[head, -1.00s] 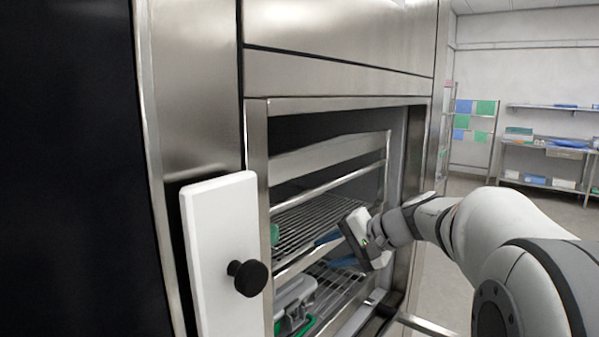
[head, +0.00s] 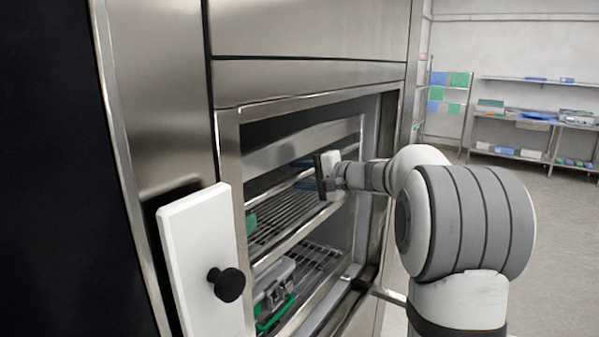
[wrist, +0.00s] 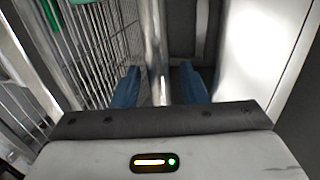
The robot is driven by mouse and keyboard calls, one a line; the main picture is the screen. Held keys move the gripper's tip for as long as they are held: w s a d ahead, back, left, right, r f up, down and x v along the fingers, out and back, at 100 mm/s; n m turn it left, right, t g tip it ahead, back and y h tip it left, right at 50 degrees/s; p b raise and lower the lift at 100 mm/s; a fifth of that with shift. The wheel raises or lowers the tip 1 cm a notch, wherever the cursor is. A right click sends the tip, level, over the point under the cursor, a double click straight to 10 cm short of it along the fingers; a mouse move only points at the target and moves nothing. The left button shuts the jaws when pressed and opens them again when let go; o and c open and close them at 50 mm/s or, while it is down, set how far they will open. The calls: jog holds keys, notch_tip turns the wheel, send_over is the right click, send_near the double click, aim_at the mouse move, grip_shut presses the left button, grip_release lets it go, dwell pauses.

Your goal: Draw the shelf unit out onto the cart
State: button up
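The shelf unit (head: 318,220) is a metal rack with wire shelves inside the steel washer chamber. It holds a grey case (head: 274,280) and green items on its shelves. My gripper (head: 303,174) reaches into the opening at the rack's upper part. In the wrist view, its two blue fingers stand apart, with an upright metal post (wrist: 154,40) of the rack between them. Gaps show on both sides of the post, so it is not gripped. The wire shelf (wrist: 105,40) lies left of the post. The cart is not clearly visible.
A white door panel with a black knob (head: 228,284) stands left of the opening. The steel door frame (head: 228,165) borders the chamber closely. Shelving and a bench (head: 515,135) stand far right, with open floor before them.

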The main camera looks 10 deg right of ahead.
jog(key=shift+c, duration=0.6)
jog(key=shift+a, duration=0.1)
grip_shut()
dwell(0.8)
